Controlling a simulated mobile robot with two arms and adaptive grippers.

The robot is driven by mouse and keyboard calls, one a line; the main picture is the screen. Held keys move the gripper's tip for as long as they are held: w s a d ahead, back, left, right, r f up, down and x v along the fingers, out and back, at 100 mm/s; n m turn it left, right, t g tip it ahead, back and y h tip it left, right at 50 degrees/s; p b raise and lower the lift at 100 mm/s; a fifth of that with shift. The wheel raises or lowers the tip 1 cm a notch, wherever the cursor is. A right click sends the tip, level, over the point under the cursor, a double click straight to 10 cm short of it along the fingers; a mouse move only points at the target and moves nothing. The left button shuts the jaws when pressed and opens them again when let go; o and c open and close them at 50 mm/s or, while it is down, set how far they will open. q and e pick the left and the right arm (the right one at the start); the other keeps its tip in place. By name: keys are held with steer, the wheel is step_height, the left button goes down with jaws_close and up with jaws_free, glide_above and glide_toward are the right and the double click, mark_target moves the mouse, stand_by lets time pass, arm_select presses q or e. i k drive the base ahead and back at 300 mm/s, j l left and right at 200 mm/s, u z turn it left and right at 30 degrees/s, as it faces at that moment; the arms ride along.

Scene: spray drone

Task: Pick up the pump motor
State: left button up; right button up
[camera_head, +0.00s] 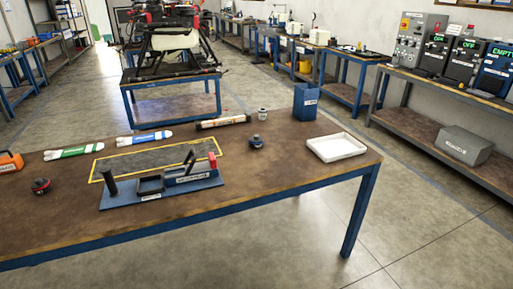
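Neither of my grippers is in view. I cannot tell for sure which item is the pump motor. A small dark blue-black round part (256,143) stands on the brown workbench (300,180), right of the blue fixture. A small grey-white cylinder (263,114) stands behind it. A black and red round part (40,186) sits at the bench's left side. All three are small in the picture, and nothing is touching them.
A blue fixture (150,196) with black posts and a red part stands by a yellow-bordered dark mat (125,162). A white tray (336,148), blue bin (305,102), several tubes and an orange case (9,162) are around. The bench's front right is clear.

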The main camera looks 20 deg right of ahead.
mark_target(255, 142)
steer(key=i+l, duration=0.2)
steer(key=i, duration=0.15)
steer(key=i+l+z, duration=0.1)
steer(key=i+l, duration=0.15)
steer(key=i, duration=0.15)
steer(key=i+l, duration=0.2)
steer(key=i, duration=0.15)
steer(key=z, duration=0.05)
